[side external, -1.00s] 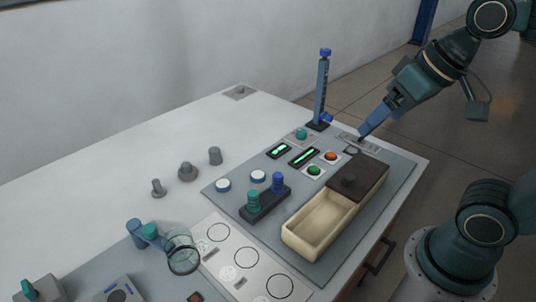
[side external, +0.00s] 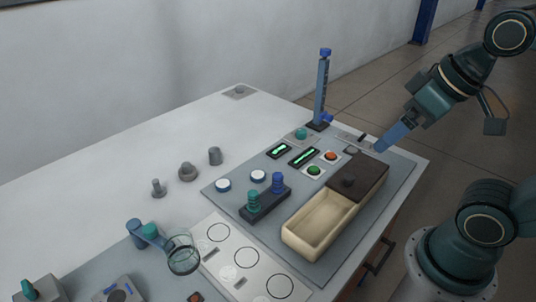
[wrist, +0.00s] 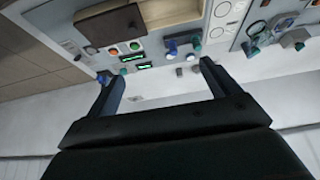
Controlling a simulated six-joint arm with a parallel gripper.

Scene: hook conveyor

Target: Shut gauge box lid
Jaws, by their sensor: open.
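The gauge box (side external: 315,243) is a long cream box on the grey panel. Its dark brown lid (side external: 362,171), with a dark round knob (side external: 348,181), covers the far half. The near half is uncovered and looks empty. The lid also shows at the top of the wrist view (wrist: 105,28), beside part of the cream box (wrist: 170,12). My gripper (side external: 380,149) is above and just beyond the lid's far end, apparently apart from it. In the wrist view my gripper (wrist: 156,70) is open, with nothing between its fingers.
A blue post (side external: 321,90) stands behind the box. Left of the box are lit green displays (side external: 304,157), buttons (side external: 315,170) and a block with blue and green knobs (side external: 265,203). A clear cup-like ring (side external: 183,254) is nearer.

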